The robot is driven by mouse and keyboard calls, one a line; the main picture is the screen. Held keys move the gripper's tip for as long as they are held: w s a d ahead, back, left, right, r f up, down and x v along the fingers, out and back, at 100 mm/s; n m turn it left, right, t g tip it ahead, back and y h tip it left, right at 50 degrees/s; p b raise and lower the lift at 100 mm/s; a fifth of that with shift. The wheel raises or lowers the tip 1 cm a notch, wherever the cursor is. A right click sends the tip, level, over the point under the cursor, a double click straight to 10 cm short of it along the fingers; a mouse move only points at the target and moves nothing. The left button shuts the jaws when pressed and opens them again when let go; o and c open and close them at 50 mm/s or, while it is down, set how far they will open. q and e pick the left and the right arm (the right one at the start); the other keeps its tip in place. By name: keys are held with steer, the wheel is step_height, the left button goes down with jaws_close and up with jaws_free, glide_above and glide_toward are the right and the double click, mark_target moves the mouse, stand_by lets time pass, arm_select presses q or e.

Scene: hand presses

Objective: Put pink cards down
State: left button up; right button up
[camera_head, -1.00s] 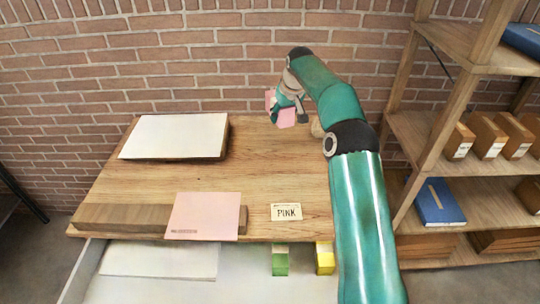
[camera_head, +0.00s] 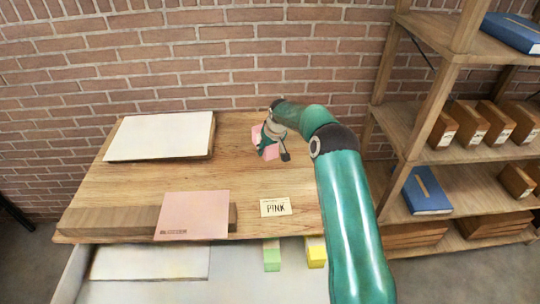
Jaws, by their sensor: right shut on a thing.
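My right gripper (camera_head: 271,143) is shut on pink cards (camera_head: 257,135), held near the back of the wooden table (camera_head: 150,180). The gripper hides part of the cards, and I cannot tell whether they touch the tabletop. A label card reading PINK (camera_head: 275,207) lies near the table's front edge. A flat pink card (camera_head: 193,214) lies at the front left, partly over a long wooden block. My left gripper is not in view.
A stack of white paper (camera_head: 160,136) lies at the back left. An open drawer below the front edge holds white paper (camera_head: 150,263), a green block (camera_head: 272,255) and a yellow block (camera_head: 316,252). Shelves (camera_head: 440,160) with boxes and blue books stand at right. The table's middle is clear.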

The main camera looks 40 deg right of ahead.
steer(key=shift+f, duration=1.7)
steer(key=shift+b, duration=0.3)
steer(key=shift+f, duration=0.15)
steer(key=o, duration=1.4)
steer(key=p+v, duration=0.1)
steer(key=v, duration=1.1)
steer(key=shift+s, duration=0.1)
